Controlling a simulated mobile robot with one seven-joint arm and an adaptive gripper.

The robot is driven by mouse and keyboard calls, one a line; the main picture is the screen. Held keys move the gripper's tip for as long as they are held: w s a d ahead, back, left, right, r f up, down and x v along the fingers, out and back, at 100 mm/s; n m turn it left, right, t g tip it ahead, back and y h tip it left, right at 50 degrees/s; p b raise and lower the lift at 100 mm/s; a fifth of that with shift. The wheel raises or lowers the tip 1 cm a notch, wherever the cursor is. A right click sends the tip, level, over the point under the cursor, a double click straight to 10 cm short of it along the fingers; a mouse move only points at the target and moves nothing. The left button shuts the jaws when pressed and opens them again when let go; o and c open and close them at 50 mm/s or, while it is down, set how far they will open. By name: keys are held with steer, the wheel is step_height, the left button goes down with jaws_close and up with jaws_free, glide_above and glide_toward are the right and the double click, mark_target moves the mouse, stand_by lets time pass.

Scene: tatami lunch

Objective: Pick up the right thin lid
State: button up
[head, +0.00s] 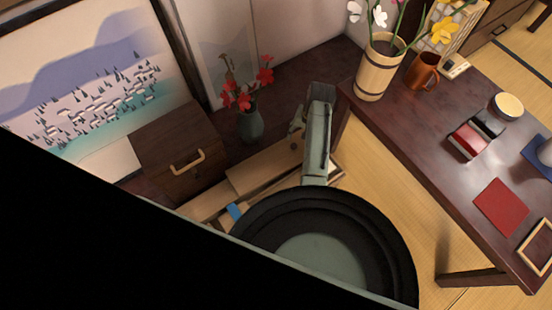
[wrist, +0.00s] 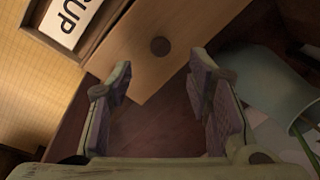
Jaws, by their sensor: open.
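A thin light-wood lid (wrist: 150,70) with a dark round spot lies in front of my gripper in the wrist view. It seems to be the right-hand pale board (head: 262,172) in the head view, partly hidden by my arm. A second pale board (head: 206,203) lies to its left. My gripper (wrist: 162,72) is open and empty, with its fingertips on both sides of the lid's near end. I cannot tell whether they touch it. In the head view my gripper (head: 298,122) is mostly hidden by my own arm.
A grey-green vase (head: 250,124) with red flowers stands close by; it also shows at the right in the wrist view (wrist: 268,82). A wooden drawer box (head: 180,150) stands to the left. A white "CUP" label (wrist: 68,18) lies beside the lid. A dark table (head: 430,165) stands right.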

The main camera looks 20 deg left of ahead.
steer(key=f, duration=0.2)
steer(key=a+f, duration=0.1)
steer(key=f, duration=0.4)
steer(key=shift+s+a+f, duration=0.15)
steer(key=shift+s+f, duration=0.05)
steer(key=shift+f, duration=0.05)
jaws_close()
stand_by(0.4)
